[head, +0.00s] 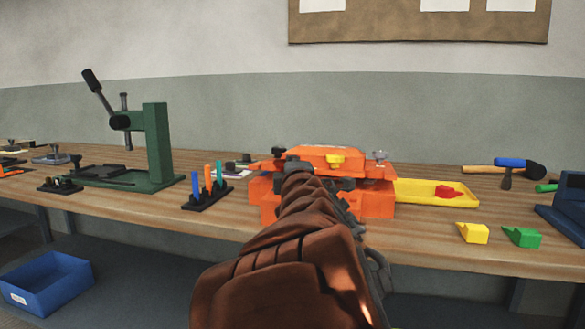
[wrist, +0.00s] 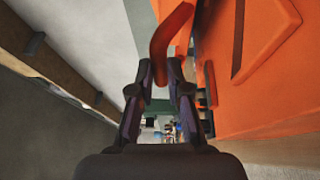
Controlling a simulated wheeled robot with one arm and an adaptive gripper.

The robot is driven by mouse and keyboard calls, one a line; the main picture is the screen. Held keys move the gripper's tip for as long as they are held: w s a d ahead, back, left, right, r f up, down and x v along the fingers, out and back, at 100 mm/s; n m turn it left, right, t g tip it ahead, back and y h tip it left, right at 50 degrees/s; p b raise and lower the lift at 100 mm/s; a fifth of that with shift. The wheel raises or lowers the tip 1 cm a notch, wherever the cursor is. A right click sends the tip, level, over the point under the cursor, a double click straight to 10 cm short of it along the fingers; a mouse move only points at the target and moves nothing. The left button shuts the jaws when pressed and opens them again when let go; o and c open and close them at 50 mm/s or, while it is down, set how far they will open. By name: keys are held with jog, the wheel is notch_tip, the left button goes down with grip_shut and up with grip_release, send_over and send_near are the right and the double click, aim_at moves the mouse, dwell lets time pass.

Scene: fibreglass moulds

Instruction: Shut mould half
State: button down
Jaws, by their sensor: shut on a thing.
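The orange mould (head: 378,203) stands on the workbench, straight ahead in the head view. Its upper half (head: 318,153) shows above the lower block, with a yellow part on its top. My arm covers the middle, so I cannot tell whether the halves touch. In the wrist view, a large orange face of the mould (wrist: 250,95) fills the right side. My gripper (wrist: 160,72) is shut on a curved orange handle (wrist: 170,38) beside that face. The gripper's fingertips are hidden in the head view.
A green press (head: 157,145) and a rack of coloured tools (head: 207,197) stand left. A yellow tray (head: 415,192), yellow block (head: 472,233), green block (head: 521,237) and blue-headed hammer (head: 510,163) lie right. A blue bin (head: 48,283) sits below.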

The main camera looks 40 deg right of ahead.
jog(key=c, duration=1.1)
grip_release()
jog(key=shift+c, duration=0.2)
notch_tip(320, 180, up, 10)
